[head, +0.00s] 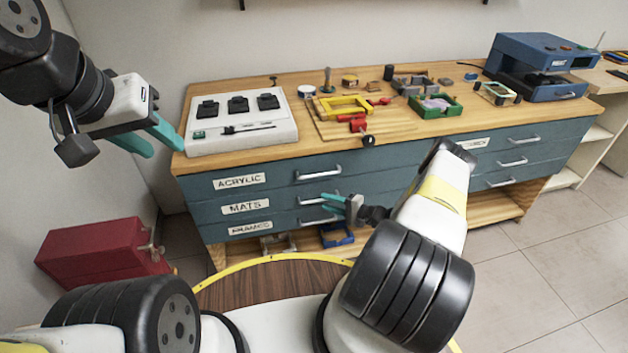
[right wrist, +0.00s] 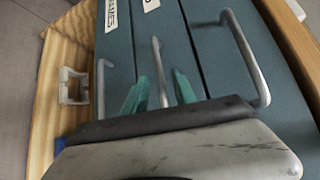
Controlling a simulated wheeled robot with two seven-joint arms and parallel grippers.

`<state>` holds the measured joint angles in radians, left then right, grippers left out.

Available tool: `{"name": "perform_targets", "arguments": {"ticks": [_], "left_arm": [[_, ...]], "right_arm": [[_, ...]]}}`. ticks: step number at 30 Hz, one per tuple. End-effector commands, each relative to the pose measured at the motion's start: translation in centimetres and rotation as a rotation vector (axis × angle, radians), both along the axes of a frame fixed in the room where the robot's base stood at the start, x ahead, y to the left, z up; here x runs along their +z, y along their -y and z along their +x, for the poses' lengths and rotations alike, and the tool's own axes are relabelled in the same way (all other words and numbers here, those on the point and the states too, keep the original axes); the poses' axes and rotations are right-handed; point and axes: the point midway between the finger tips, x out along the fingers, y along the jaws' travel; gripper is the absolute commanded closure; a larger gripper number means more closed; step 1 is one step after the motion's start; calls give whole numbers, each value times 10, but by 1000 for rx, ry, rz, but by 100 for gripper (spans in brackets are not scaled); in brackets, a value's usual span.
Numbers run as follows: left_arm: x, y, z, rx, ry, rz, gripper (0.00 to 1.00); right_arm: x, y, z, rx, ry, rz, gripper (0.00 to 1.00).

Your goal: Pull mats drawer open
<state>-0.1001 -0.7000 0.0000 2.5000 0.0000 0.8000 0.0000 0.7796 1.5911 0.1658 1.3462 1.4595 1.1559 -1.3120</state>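The mats drawer (head: 280,207) is the middle teal drawer on the cabinet's left side, labelled MATS (head: 245,207). Its front looks flush with the drawers above and below. Its metal handle (right wrist: 158,75) shows in the right wrist view. My right gripper (right wrist: 160,92) is open, with one teal finger on each side of that handle and visible gaps between. In the head view my right gripper (head: 334,204) is at the drawer front and partly covers the handle. My left gripper (head: 150,143) is open and empty, in the air left of the bench top.
The acrylic drawer (head: 270,180) is above and the frames drawer (head: 285,222) below, each with its own handle. A red box (head: 95,250) stands on the floor at left. The bench top (head: 400,125) holds a white tray (head: 240,140), tools and a blue machine (head: 535,65).

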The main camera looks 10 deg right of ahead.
Motion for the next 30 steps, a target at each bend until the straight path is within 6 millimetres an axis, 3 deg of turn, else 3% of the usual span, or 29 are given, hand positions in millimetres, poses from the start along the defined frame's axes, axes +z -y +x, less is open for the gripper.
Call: {"name": "perform_targets", "arguments": {"ticks": [6, 14, 15, 20, 30], "left_arm": [[0, 0, 0, 0, 0, 0, 64], [0, 0, 0, 0, 0, 0, 64], [0, 0, 0, 0, 0, 0, 64], [0, 0, 0, 0, 0, 0, 64], [0, 0, 0, 0, 0, 0, 64]], "right_arm": [[-3, -16, 14, 2, 0, 0, 67], [-3, -17, 15, 1, -1, 1, 67], [-3, -17, 15, 1, -1, 1, 69], [-3, -17, 15, 1, -1, 1, 100], [-3, -17, 15, 2, -1, 0, 100]]}}
